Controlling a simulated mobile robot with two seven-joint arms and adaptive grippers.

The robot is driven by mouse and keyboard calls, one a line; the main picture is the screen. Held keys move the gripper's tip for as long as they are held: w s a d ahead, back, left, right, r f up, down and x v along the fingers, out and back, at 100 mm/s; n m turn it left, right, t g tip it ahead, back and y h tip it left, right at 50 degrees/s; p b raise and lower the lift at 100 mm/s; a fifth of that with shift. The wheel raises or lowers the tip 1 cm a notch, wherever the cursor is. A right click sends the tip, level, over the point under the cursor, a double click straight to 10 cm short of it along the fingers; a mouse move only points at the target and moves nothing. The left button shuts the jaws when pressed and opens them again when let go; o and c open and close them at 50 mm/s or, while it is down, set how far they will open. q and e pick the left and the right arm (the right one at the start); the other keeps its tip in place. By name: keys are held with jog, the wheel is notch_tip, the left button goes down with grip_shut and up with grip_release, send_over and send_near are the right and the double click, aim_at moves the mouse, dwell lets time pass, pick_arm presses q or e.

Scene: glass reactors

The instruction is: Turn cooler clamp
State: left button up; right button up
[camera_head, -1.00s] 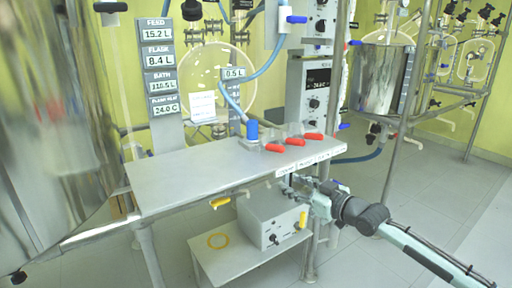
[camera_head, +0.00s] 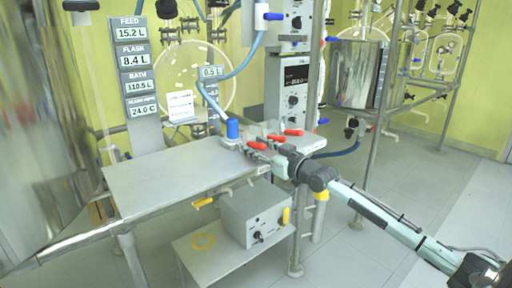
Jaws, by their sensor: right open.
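Three red clamp handles stand in a row at the right end of the metal table: the left one (camera_head: 257,145), the middle one (camera_head: 276,138) and the right one (camera_head: 293,132). I cannot tell which belongs to the cooler, as the front-edge labels are too small to read and partly hidden by my arm. My right gripper (camera_head: 260,152) is open at the table's right front edge, its fingers pointing left, close to the left and middle handles. I cannot tell whether it touches either. My left gripper is out of view.
A blue-capped fitting (camera_head: 233,129) with a blue hose stands left of the handles. The metal table (camera_head: 160,178) is otherwise bare. A grey control box (camera_head: 256,214) sits on the lower shelf. A large steel vessel (camera_head: 40,130) fills the left side.

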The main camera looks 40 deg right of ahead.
grip_shut()
dwell(0.3)
dwell(0.3)
